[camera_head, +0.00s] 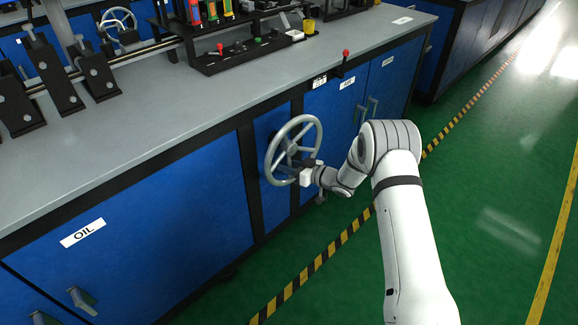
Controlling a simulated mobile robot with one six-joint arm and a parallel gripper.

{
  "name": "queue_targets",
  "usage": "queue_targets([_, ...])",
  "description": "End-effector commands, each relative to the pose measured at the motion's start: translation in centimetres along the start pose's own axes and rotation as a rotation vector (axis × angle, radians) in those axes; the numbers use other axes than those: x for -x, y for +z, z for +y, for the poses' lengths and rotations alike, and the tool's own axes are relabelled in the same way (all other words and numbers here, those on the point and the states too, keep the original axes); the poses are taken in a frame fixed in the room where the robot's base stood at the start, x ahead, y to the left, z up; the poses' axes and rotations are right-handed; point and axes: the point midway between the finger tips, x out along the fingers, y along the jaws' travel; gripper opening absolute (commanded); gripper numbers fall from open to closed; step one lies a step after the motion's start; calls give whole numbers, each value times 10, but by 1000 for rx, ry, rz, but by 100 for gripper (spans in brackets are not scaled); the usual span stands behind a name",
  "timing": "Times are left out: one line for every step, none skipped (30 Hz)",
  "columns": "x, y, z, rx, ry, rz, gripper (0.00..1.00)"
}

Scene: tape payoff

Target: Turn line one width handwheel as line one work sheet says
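The grey spoked handwheel (292,150) is mounted on the blue front of the long bench, near the middle of the picture. My white arm reaches it from the right. My gripper (303,176) is at the lower right part of the wheel's rim. The fingers are small and partly hidden by the wheel and the wrist, so I cannot tell whether they are shut on the rim. A small counter or label plate (320,82) sits above the wheel at the bench edge. No work sheet can be made out.
A red-knobbed lever (345,54) stands at the bench edge. A second, smaller handwheel (118,24) is at the back. The green floor at right is clear, with a striped line.

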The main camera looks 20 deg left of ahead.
Motion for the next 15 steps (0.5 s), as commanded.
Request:
queue_targets([0,0,0,-1,1,0,34])
queue_targets([1,0,0,-1,1,0,34])
queue_targets([1,0,1,-1,1,-1,34])
queue_targets([1,0,1,-1,2,0,34])
queue_targets([1,0,1,-1,2,-1,34])
queue_targets([2,0,1,-1,2,-1,34])
queue_targets([4,0,1,-2,2,-1,34])
queue_targets([6,0,1,-2,3,-1,34])
queue_targets([10,0,2,-2,3,-1,34])
queue_targets([14,0,2,-2,3,-1,34])
queue_targets([18,-1,2,-3,3,-1,34])
queue_targets([25,-1,2,-3,4,0,34])
queue_targets([31,-1,2,-2,5,0,34])
queue_targets([36,-1,2,-3,5,-1,34])
queue_targets([43,-2,2,-2,4,0,34])
